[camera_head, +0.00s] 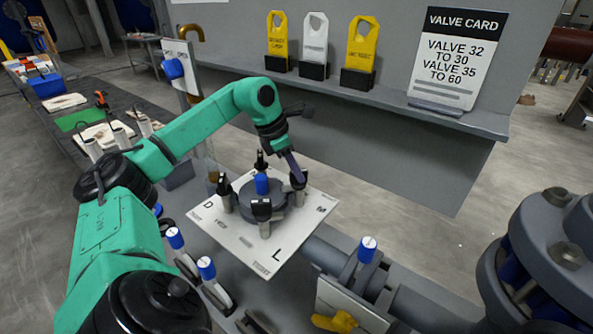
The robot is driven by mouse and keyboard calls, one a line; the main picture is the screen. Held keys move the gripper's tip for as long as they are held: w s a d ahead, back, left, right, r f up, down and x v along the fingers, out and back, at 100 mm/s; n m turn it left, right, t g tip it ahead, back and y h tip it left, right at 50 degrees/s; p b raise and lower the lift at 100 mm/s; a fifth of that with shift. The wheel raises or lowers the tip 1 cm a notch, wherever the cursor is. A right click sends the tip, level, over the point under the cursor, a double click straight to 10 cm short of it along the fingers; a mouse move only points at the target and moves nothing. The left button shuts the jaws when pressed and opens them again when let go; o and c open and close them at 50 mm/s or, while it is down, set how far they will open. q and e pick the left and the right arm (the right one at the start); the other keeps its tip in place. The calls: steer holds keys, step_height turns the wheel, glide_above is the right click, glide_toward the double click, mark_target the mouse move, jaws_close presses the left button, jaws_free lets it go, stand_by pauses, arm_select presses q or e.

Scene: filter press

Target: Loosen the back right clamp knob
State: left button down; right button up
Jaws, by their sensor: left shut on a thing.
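The filter press is a round grey housing (275,193) with a blue cap (261,183) at its centre, on a tilted white plate (235,240). Black clamp knobs stand around it: one at the back (260,161), one at the left (224,188), one at the front (262,210), and the back right clamp knob (299,181). My left gripper (295,172) reaches down from behind and is shut on the back right knob, its dark fingers partly hiding the contact. My right gripper is not in view.
A grey shelf behind carries yellow and white tags (362,44) and a valve card (457,58). Blue-capped valves (206,268) stand at the front left, another (367,248) on the pipe at right. A large bolted flange (550,255) fills the lower right.

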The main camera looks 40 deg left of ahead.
arm_select(q)
steer(key=n+y, duration=0.1)
steer(key=n, duration=0.1)
steer(key=shift+n+t, duration=0.3)
steer(key=n, duration=0.1)
steer(key=n+y, duration=0.1)
steer(key=shift+d+r+n+p, duration=0.15)
steer(key=shift+n+p, duration=0.15)
steer(key=n+y+p, duration=0.1)
steer(key=n, duration=0.2)
steer(key=n+y+p, duration=0.1)
steer(key=n+p, duration=0.1)
steer(key=n, duration=0.1)
steer(key=shift+d+r, duration=0.1)
steer(key=shift+d, duration=0.05)
steer(key=n+y+p, duration=0.1)
steer(key=n, duration=0.1)
steer(key=shift+w+n+g, duration=0.1)
steer(key=shift+n+g, duration=0.3)
steer(key=shift+d+n+g+y+p, duration=0.1)
steer(key=shift+n+g+y+p, duration=0.3)
steer(key=shift+n, duration=0.9)
steer(key=shift+f, duration=0.2)
steer(key=c, duration=0.8)
jaws_free()
steer(key=shift+o, duration=0.2)
